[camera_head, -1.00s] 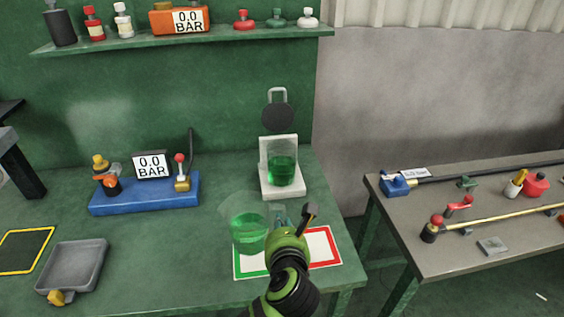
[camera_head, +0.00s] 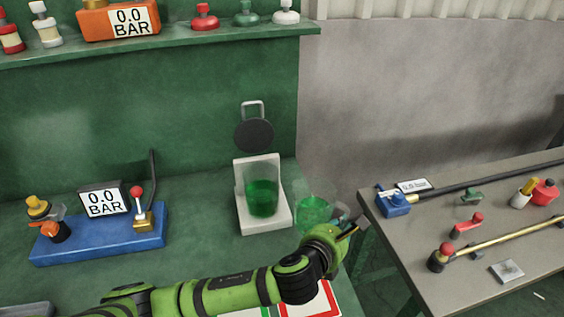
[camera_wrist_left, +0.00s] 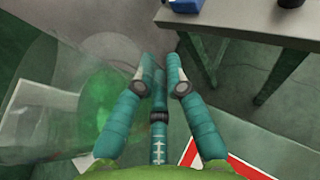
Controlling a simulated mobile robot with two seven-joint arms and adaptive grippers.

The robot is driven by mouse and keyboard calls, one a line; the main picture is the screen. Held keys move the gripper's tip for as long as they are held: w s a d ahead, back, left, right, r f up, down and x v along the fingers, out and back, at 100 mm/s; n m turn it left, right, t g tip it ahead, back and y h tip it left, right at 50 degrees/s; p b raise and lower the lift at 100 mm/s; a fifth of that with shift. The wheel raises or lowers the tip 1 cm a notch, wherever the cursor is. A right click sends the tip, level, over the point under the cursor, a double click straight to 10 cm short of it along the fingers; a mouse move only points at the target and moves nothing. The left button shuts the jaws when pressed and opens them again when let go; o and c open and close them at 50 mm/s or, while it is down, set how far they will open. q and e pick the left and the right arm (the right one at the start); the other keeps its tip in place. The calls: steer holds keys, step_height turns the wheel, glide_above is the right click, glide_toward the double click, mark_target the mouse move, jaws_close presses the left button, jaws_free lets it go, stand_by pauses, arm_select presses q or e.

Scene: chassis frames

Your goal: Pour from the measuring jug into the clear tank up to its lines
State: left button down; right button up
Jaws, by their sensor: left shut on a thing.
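The clear tank (camera_head: 262,174) stands upright on a white stand (camera_head: 241,187) at the back of the green bench, with green liquid in its lower part. Its lines are too small to make out. My left gripper (camera_head: 344,226) is shut on the measuring jug (camera_head: 314,212), which is see-through and holds green liquid. In the head view the jug is just right of the tank, beside its stand, roughly upright. In the left wrist view the jug (camera_wrist_left: 92,98) is left of my gripper's fingers (camera_wrist_left: 160,78). My right gripper is out of view.
A blue gauge unit (camera_head: 100,236) stands left of the stand. A grey bench (camera_head: 462,270) with tools is at right, across a gap. A round dark disc (camera_head: 254,136) is on the wall behind the tank.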

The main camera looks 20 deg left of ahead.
arm_select(q)
steer(key=shift+w+d, duration=0.15)
steer(key=shift+d, duration=0.05)
steer(key=shift+r, duration=0.2)
steer(key=shift+a+r+n+h+b, duration=0.85)
steer(key=shift+r+n, duration=0.35)
steer(key=shift+r, duration=0.8)
step_height(320, 180, up, 8)
steer(key=n+h+b, duration=0.2)
steer(key=n+h, duration=0.1)
steer(key=n, duration=0.1)
glide_above(326, 180)
steer(key=s, duration=0.5)
steer(key=shift+w+d, duration=0.1)
steer(key=shift+w, duration=0.05)
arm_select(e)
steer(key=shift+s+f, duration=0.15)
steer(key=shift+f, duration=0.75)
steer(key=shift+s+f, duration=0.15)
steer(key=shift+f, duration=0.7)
arm_select(q)
steer(key=shift+r+n, duration=0.45)
steer(key=shift+n, duration=0.05)
steer(key=shift+a+r, duration=0.2)
steer(key=shift+a, duration=0.05)
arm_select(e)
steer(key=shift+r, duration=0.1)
